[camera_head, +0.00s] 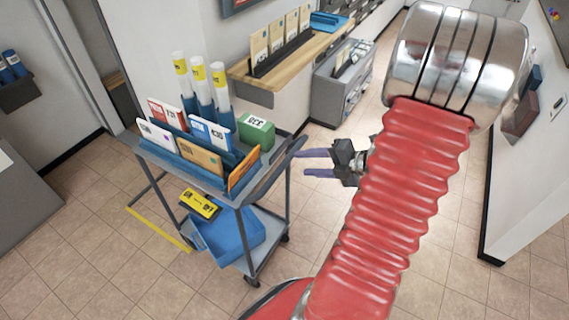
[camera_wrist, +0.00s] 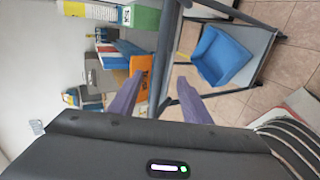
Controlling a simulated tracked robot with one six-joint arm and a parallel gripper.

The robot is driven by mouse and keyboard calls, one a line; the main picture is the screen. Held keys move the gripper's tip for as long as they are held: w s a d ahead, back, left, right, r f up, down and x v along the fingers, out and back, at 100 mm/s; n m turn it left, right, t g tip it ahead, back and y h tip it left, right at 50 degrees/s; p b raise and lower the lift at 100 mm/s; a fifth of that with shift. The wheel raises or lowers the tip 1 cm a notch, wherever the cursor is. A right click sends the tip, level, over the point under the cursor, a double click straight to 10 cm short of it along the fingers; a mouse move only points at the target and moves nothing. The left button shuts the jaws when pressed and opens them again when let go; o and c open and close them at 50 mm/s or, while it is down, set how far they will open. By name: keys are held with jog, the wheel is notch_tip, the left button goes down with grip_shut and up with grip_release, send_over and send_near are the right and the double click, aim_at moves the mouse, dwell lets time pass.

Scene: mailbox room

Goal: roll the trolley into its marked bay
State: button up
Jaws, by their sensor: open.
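The trolley (camera_head: 241,197) has a grey-blue frame. Its top tray carries envelopes, tubes and a green box, and its lower shelf bears a blue bin (camera_head: 228,240). A yellow floor line (camera_head: 160,231) shows beside the trolley's left side; the rest of any bay marking is hidden or out of view. My gripper (camera_head: 303,163) is open, its purple fingers pointing left at the trolley's right end bar. In the wrist view, the grey bar (camera_wrist: 166,60) runs between the spread fingertips (camera_wrist: 161,82); contact cannot be told.
A wooden counter (camera_head: 327,40) with a row of envelopes runs along the wall behind, with a grey cabinet (camera_head: 340,95) beside it. A white wall (camera_head: 530,170) stands at the right.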

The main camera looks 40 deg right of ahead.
aim_at(285, 164)
jog(key=shift+x, duration=4.6)
jog(key=shift+c, duration=0.6)
grip_shut()
